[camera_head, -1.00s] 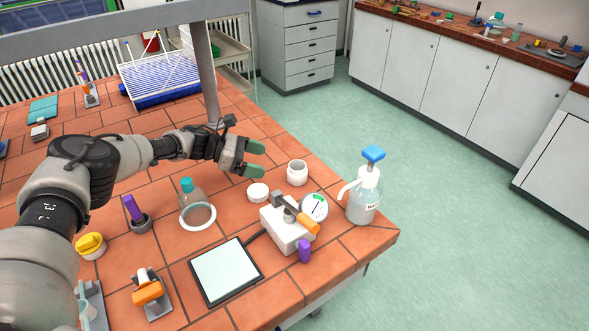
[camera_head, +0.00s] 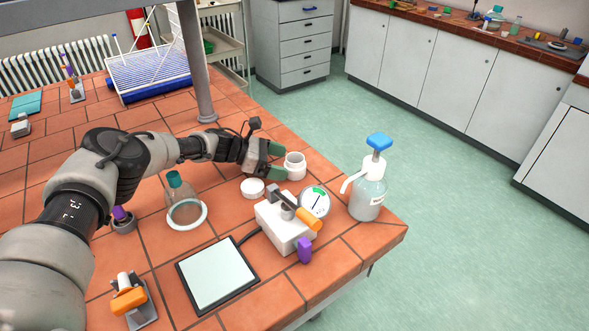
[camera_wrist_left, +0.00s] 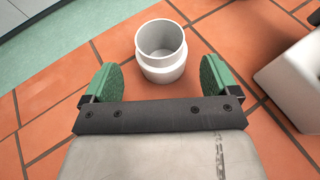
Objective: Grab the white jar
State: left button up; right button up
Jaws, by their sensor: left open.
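The white jar (camera_head: 295,166) stands upright and open-topped on the tiled bench near its far right edge. In the left wrist view the jar (camera_wrist_left: 163,62) is ahead of the fingers and roughly centred between them; its inside looks empty. My left gripper (camera_head: 277,160) is open, with green finger pads, just left of the jar in the head view. In the left wrist view the gripper (camera_wrist_left: 161,82) has nothing between its pads. A white round lid (camera_head: 252,187) lies on the bench by the jar. My right gripper is not in view.
A white device with an orange handle (camera_head: 286,232), a round gauge (camera_head: 315,202) and a pump bottle (camera_head: 368,192) stand close on the near side. A flask (camera_head: 180,198) in a white ring is to the left. A metal post (camera_head: 197,65) rises behind my arm.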

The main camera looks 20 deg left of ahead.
aim_at(286, 162)
pick_arm(q)
jog(key=b+x, duration=0.1)
jog(key=x, duration=0.2)
jog(key=shift+r, duration=0.1)
jog(key=shift+w+d, duration=0.1)
jog(key=shift+d, duration=0.3)
jog(key=shift+a, duration=0.15)
jog(key=c, duration=1)
jog(key=shift+r, duration=0.15)
